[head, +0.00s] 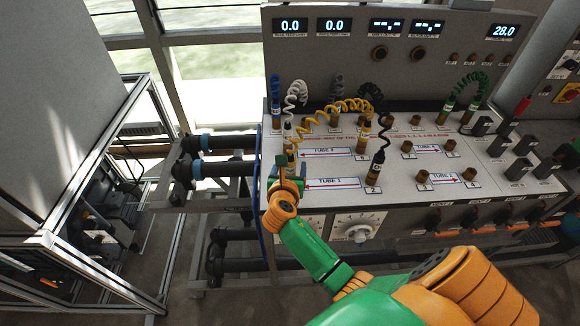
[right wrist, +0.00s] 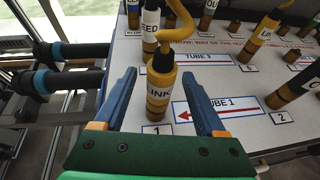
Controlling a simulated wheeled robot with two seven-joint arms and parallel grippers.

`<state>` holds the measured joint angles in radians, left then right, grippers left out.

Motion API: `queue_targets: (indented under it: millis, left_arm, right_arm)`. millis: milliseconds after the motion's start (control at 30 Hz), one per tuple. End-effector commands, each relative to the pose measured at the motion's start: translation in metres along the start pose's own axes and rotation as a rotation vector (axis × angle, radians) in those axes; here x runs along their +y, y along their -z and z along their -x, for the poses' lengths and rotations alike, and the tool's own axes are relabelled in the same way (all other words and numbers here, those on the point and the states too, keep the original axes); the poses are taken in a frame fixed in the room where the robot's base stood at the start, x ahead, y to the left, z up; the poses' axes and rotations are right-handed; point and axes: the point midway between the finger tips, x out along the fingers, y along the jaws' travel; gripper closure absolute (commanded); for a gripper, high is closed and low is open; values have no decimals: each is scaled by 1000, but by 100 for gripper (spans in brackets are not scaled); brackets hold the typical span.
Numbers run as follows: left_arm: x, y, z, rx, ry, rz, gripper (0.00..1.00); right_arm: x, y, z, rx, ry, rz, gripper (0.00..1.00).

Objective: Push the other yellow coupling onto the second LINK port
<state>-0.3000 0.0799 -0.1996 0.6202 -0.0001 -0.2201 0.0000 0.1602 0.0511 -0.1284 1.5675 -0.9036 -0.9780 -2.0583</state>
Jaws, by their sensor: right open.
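A yellow coupling with a LINK label and dark top (right wrist: 160,88) stands upright at the port marked 1 of TUBE 1; whether it is fully seated I cannot tell. My right gripper (right wrist: 158,76) is open, its blue fingers on either side of this coupling with gaps visible. In the head view my right gripper (head: 286,178) is at the panel's left front corner and partly hides the coupling. My left gripper is out of view.
A black coupling (head: 376,164) stands at port 2, right of my gripper. A white coupling (right wrist: 150,24) stands just behind the yellow one. Bare brass ports (head: 422,177) and black blocks (head: 517,169) lie to the right. Pipes (head: 215,141) run left of the panel.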

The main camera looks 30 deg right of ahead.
Motion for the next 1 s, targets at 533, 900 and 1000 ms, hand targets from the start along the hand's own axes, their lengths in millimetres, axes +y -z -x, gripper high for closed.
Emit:
queue_targets:
  millis: [533,900,1000]
  left_arm:
    - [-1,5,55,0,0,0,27]
    - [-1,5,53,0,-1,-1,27]
    - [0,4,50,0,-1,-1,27]
  right_arm:
    - [0,-37,56,-1,-1,-1,27]
    - [1,-38,65,0,-2,0,27]
    - [0,-37,86,2,-2,-3,27]
